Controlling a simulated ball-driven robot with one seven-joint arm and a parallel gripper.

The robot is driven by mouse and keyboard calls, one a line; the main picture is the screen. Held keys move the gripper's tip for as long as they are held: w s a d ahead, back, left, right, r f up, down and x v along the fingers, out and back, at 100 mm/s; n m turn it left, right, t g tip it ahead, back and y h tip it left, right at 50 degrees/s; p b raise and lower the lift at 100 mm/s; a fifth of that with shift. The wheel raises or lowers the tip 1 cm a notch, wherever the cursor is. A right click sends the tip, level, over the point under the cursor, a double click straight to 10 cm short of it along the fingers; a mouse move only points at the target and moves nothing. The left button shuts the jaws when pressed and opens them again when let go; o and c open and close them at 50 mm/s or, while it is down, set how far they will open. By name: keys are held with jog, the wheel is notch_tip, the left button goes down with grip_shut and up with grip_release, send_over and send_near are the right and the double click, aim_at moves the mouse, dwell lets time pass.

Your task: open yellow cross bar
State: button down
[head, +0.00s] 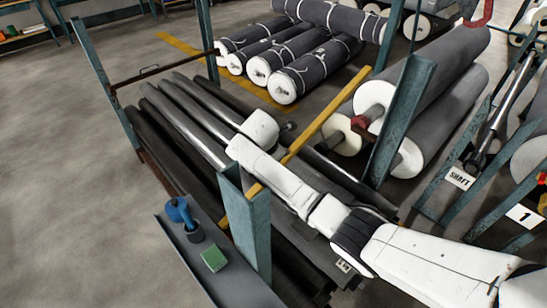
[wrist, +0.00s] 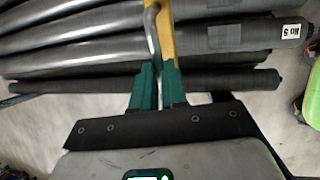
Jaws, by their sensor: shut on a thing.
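The yellow cross bar (head: 328,112) slants up from the near teal post (head: 246,215) toward the rolls at the back. Its far end shows left of the right-hand teal post (head: 400,118), apart from it in the picture. My white arm crosses the bar's middle and hides part of it. My gripper (wrist: 158,72) has green fingers, close together on the bar's grey handle (wrist: 152,28); the yellow bar (wrist: 167,42) lies just behind. The exact grip point is partly hidden. In the head view, the fingertips are mostly hidden behind my wrist.
Long dark rolls (head: 185,115) lie in the rack under my arm. A brown bar (head: 160,72) with a handle spans the rack's far-left posts. A tray (head: 235,285) with a blue tool (head: 182,213) and green block (head: 214,258) is at front. Large grey rolls (head: 440,75) stand right. Left floor is clear.

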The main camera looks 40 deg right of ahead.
jog(key=c, duration=1.2)
grip_release()
jog(key=shift+o, duration=0.2)
jog(key=shift+r, duration=0.15)
jog(key=shift+w+r, duration=0.1)
jog(key=shift+r, duration=0.2)
jog(key=s+a+r+p, duration=0.1)
jog(key=s+a+r, duration=0.2)
jog(key=s+r, duration=0.9)
jog(key=shift+s+a, duration=0.15)
jog(key=shift+s, duration=0.75)
